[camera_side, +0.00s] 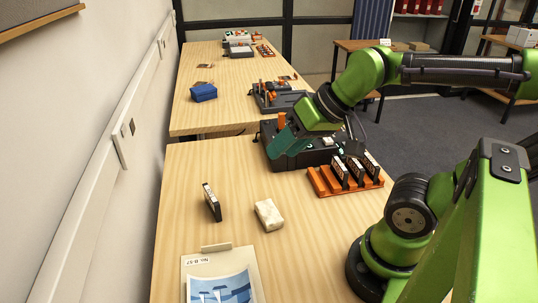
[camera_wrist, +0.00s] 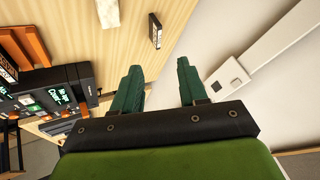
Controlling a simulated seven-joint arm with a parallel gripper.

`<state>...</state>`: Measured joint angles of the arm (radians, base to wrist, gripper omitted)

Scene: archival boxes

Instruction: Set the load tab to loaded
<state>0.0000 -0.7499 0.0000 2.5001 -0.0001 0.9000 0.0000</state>
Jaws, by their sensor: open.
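A dark device (camera_side: 318,155) stands at the far edge of the near table, with an orange part (camera_side: 282,121) on it. In the wrist view the device (camera_wrist: 38,90) is at the left, with lit screens; their text is too small to read surely. I cannot make out the load tab or its setting in either view. My gripper (camera_side: 278,148) is in front of the device's left part in the side view and hides some of it. In the wrist view my gripper (camera_wrist: 159,72) has its two green fingers apart, with nothing between them.
A picture sheet (camera_side: 222,285) lies at the front. The table's left middle is clear.

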